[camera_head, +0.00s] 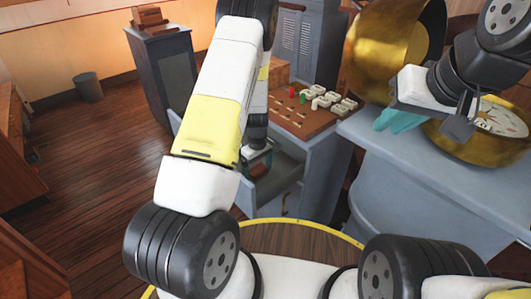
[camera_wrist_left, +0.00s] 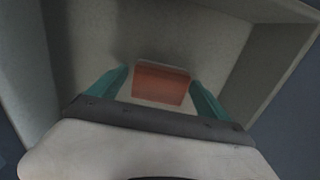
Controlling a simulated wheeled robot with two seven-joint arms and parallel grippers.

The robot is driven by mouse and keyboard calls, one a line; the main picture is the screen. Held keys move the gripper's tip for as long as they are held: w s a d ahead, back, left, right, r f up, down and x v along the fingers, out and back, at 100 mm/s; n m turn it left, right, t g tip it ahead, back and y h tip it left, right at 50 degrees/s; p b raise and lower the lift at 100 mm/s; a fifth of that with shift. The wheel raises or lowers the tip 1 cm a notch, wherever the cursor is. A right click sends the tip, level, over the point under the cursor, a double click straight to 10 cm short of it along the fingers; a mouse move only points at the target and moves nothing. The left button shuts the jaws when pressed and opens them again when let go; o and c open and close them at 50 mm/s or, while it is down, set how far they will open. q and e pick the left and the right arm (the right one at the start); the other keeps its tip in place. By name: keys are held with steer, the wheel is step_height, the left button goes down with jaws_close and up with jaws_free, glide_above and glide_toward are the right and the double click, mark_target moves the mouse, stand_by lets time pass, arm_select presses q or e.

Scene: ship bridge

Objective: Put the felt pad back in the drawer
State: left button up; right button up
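The open grey drawer (camera_head: 279,182) sticks out from the front of a console, below its panel. My left gripper (camera_head: 258,160) reaches down into it, partly hidden by my arm. In the left wrist view, the left gripper (camera_wrist_left: 160,82) has its two teal fingers spread. A flat reddish-orange piece, seemingly the felt pad (camera_wrist_left: 162,86), lies between and just beyond the fingertips, inside the drawer, with narrow gaps at both sides.
A brown panel (camera_head: 290,118) with small white, red and green pieces lies above the drawer. A brass housing (camera_head: 400,45) and a brass-rimmed dial (camera_head: 495,120) stand near my right arm. The grey counter (camera_head: 420,165) is right of the drawer. The wooden floor (camera_head: 100,150) is open at left.

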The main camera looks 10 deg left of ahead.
arm_select(q)
step_height(320, 180, up, 12)
step_height(320, 180, up, 19)
steer(key=m+t+h, duration=0.2)
steer(key=m+t, duration=0.1)
steer(key=m, duration=0.2)
glide_above(258, 170)
steer(key=s+d, duration=0.2)
steer(key=s, duration=0.6)
steer(key=s+r+m+t, duration=0.1)
steer(key=s+r+m, duration=0.2)
steer(key=s+r, duration=0.2)
steer(key=s+r+m+t, duration=0.2)
steer(key=s+r, duration=0.4)
steer(key=s, duration=0.5)
steer(key=shift+m, duration=0.5)
